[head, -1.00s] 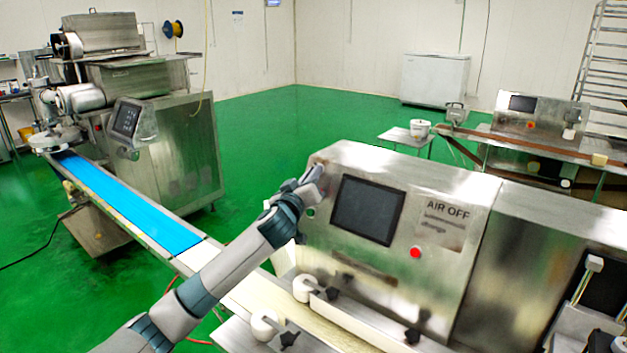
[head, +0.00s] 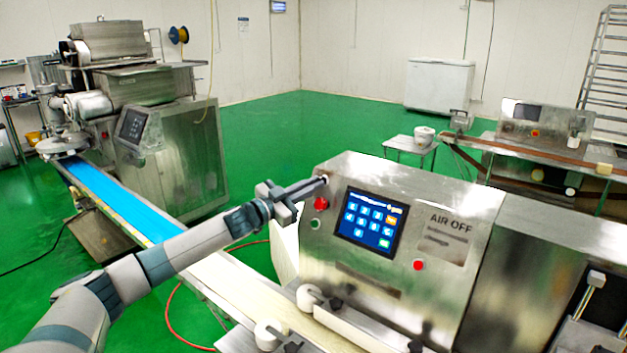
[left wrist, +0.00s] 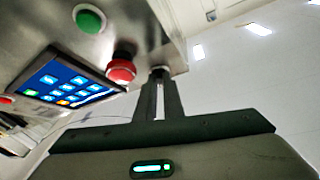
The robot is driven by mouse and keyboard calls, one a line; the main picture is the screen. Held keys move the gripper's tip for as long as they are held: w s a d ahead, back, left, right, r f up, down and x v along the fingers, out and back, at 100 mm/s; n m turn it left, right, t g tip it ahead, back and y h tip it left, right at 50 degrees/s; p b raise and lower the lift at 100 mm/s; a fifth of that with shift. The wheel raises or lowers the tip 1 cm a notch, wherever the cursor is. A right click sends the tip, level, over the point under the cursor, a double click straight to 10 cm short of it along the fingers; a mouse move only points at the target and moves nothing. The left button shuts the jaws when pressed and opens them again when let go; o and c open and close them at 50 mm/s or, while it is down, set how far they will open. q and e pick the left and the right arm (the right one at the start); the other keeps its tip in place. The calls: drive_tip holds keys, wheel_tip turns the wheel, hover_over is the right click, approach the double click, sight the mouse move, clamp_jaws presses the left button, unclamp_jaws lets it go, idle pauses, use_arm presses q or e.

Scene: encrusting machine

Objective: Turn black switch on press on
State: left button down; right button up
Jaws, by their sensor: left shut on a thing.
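The press (head: 400,185) is a steel machine with a sloped front panel marked AIR OFF. Its touchscreen (head: 370,223) is lit blue with icons and also shows in the left wrist view (left wrist: 68,80). The black switch (left wrist: 158,71) is at the panel's upper left corner, mostly hidden by my fingertips. My left gripper (head: 318,183) reaches in from the left, with its fingers closed around the switch; the fingers also show in the left wrist view (left wrist: 160,85). My right gripper is not in view.
A red knob (head: 321,204) and a green button (head: 315,224) sit just below the switch. A red button (head: 418,265) is right of the screen. A conveyor with a blue belt (head: 115,200) lies at left. Green floor behind the press is open.

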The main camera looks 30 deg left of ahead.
use_arm(q)
drive_tip(key=m+p, duration=0.1)
drive_tip(key=m+g+h+p, duration=0.1)
drive_tip(key=m, duration=0.1)
drive_tip(key=m+g+h+p, duration=0.1)
drive_tip(key=shift+w+a+r, duration=0.1)
drive_tip(key=shift+a+r, duration=0.2)
drive_tip(key=shift+f+m+g+h+p, duration=0.1)
drive_tip(key=shift+m+g+h+p, duration=0.4)
drive_tip(key=shift+m, duration=0.7)
drive_tip(key=shift+f, duration=0.1)
drive_tip(key=c, duration=1.9)
unclamp_jaws()
drive_tip(key=shift+o, duration=0.2)
drive_tip(key=b+v, duration=0.9)
drive_tip(key=v, duration=0.8)
drive_tip(key=shift+b, duration=0.3)
drive_tip(key=shift+a+f, duration=0.1)
drive_tip(key=shift+a, duration=0.05)
